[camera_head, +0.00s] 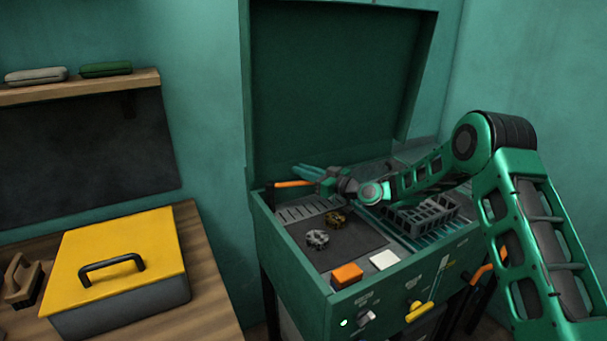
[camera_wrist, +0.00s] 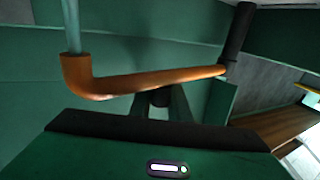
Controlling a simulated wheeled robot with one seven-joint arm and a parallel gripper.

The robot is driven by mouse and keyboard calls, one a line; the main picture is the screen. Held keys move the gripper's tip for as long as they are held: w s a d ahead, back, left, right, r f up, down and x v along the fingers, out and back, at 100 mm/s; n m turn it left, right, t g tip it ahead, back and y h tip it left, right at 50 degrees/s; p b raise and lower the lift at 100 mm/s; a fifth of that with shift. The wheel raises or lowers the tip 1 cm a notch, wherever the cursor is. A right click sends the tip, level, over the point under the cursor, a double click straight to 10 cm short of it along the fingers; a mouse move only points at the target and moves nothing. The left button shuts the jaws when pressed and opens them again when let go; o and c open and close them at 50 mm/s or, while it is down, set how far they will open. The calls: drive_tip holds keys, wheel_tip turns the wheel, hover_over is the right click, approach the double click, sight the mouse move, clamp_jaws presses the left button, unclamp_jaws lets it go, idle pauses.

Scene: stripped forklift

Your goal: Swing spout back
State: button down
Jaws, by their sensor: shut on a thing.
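The spout is an orange pipe (camera_head: 293,184) at the back left of the open green washer cabinet (camera_head: 300,262). In the wrist view the spout (camera_wrist: 165,80) runs across the picture, from a dark post (camera_wrist: 238,35) at right to a bent end at left. A pale teal vertical strip (camera_wrist: 70,25) meets that end; I cannot tell if it is liquid. My gripper (camera_head: 318,179) is at the spout. In the wrist view my gripper (camera_wrist: 160,92) is shut on the middle of the spout; the exact contact is partly hidden.
Inside the cabinet are a grey gear (camera_head: 317,239), a brown gear (camera_head: 336,220) and a wire basket (camera_head: 422,214). An orange block (camera_head: 346,275) and a white block (camera_head: 384,260) sit at the front. The raised lid (camera_head: 330,85) stands behind. A yellow-lidded box (camera_head: 120,250) is on the left bench.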

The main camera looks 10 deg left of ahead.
drive_tip(key=c, duration=1.7)
unclamp_jaws()
drive_tip(key=shift+s+a, duration=0.15)
drive_tip(key=shift+a, duration=0.1)
drive_tip(key=shift+o, duration=0.2)
drive_tip(key=shift+d, duration=0.15)
drive_tip(key=v, duration=1)
drive_tip(key=shift+s+d, duration=0.2)
drive_tip(key=shift+d, duration=0.05)
